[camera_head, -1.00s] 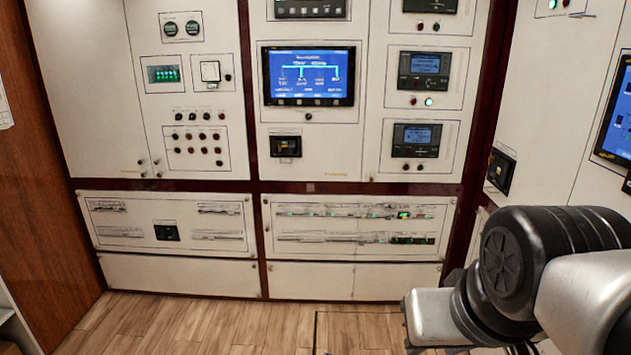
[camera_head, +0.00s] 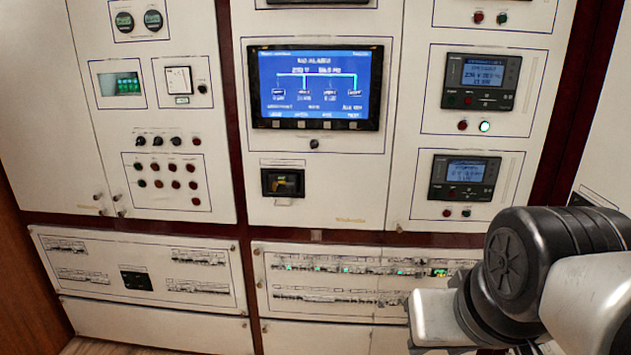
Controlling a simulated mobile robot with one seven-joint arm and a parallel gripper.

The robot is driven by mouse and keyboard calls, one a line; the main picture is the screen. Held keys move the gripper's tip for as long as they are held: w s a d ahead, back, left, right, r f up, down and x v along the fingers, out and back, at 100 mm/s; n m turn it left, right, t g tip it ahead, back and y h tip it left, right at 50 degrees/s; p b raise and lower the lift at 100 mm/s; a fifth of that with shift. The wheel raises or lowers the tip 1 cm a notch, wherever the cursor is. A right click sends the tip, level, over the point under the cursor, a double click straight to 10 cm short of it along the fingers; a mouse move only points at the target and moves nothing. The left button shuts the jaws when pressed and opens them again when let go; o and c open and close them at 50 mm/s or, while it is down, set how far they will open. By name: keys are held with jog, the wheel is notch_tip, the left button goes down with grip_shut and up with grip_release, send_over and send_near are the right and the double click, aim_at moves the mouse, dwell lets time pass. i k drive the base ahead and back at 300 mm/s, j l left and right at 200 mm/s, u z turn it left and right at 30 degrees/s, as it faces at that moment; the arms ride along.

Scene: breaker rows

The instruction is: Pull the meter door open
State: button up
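The frames do not mark which panel is the meter door. The upper left white door (camera_head: 60,120) has two round dark gauges (camera_head: 139,20), a green display (camera_head: 119,84), a square white meter (camera_head: 179,80) and rows of small knobs. Two small knobs or latches (camera_head: 118,200) sit low on it. The middle white door (camera_head: 330,190) holds a large blue screen (camera_head: 315,87), and the right panel (camera_head: 415,130) holds grey meters with blue displays (camera_head: 465,176). All look shut. My arm shows at lower right, apart from the left door; my gripper is out of view.
Below the doors are low white panels with breaker rows (camera_head: 130,275) and (camera_head: 360,275). Dark red frame strips (camera_head: 228,120) divide the cabinet. A brown wooden surface (camera_head: 25,290) is at the left edge. Another white panel (camera_head: 605,170) stands at the right.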

aim_at(172, 46)
jog(key=i+u, duration=0.8)
jog(key=i+l+u, duration=0.2)
jog(key=i+u, duration=0.2)
jog(key=i+j+u, duration=0.15)
jog(key=u, duration=0.25)
jog(key=i+j+u, duration=0.1)
jog(key=i+u, duration=0.35)
jog(key=u, duration=0.3)
jog(key=i+u, duration=0.35)
jog(key=i+j+u, duration=0.1)
jog(key=i+u, duration=0.35)
jog(key=i, duration=0.2)
jog(key=i+l+u, duration=0.15)
jog(key=i+u, duration=0.3)
jog(key=i, duration=0.15)
jog(key=i+z, duration=0.15)
jog(key=z, duration=0.25)
jog(key=i+j+z, duration=0.1)
jog(key=z, duration=0.3)
jog(key=i+j+z, duration=0.1)
jog(key=z, duration=3.2)
